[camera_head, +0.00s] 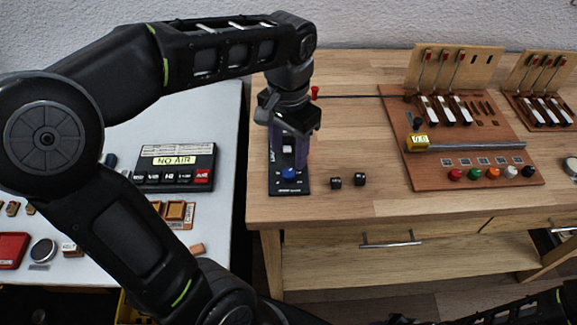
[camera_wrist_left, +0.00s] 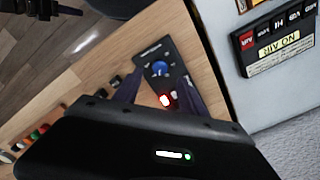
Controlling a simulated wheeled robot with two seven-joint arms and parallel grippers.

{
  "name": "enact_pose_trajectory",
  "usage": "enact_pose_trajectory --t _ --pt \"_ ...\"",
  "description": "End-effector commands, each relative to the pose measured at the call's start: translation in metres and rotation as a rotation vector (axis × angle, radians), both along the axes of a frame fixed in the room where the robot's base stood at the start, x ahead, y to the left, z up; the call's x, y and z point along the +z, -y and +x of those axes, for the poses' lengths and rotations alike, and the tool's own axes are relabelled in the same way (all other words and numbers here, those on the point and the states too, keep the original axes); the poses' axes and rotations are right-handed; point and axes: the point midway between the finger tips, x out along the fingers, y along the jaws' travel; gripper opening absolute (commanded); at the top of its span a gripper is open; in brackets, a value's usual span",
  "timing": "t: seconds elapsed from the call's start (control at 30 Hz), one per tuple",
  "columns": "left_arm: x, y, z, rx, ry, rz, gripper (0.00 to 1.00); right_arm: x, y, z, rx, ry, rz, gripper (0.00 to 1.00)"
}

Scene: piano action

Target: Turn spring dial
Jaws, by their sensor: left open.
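A narrow black panel (camera_head: 291,187) lies on the wooden table near its left edge. A blue dial knob (camera_head: 289,174) sits at its near end; the knob also shows in the left wrist view (camera_wrist_left: 160,68). I take this knob to be the spring dial, but no readable label confirms it. My left gripper (camera_head: 289,148) points down over the panel, just behind the knob, with its fingers apart and empty. In the left wrist view, a white and red lit part (camera_wrist_left: 166,100) shows between the fingers. The gripper hides the panel's far part. My right gripper is out of view.
Two small black cubes (camera_head: 347,181) sit right of the panel. A brown board (camera_head: 430,170) with levers, a yellow-ended rod and coloured buttons stands further right. A black "NO AIR" box (camera_head: 175,165) is on the white table at left. The wood between cubes and board is clear.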

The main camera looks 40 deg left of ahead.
Motion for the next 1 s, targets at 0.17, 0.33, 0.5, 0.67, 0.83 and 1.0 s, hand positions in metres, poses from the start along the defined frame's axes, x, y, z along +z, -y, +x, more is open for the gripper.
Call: enact_pose_trajectory --t 0.17,0.33,0.5,0.67,0.83,1.0 --pt "-0.029 0.000 -0.001 0.000 -0.006 0.000 0.49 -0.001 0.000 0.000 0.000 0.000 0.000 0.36" --pt "-0.053 0.000 -0.001 0.000 -0.004 0.000 0.49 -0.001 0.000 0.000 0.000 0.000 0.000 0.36" --pt "-0.063 0.000 -0.001 0.000 -0.001 -0.001 0.49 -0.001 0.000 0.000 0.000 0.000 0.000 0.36" --pt "-0.063 0.000 -0.001 0.000 -0.001 -0.001 0.49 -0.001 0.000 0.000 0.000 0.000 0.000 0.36" --pt "-0.063 0.000 -0.001 0.000 -0.001 -0.001 0.41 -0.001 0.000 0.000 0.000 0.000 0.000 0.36" --pt "-0.063 0.000 -0.001 0.000 -0.001 -0.001 0.27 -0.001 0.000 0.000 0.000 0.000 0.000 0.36"
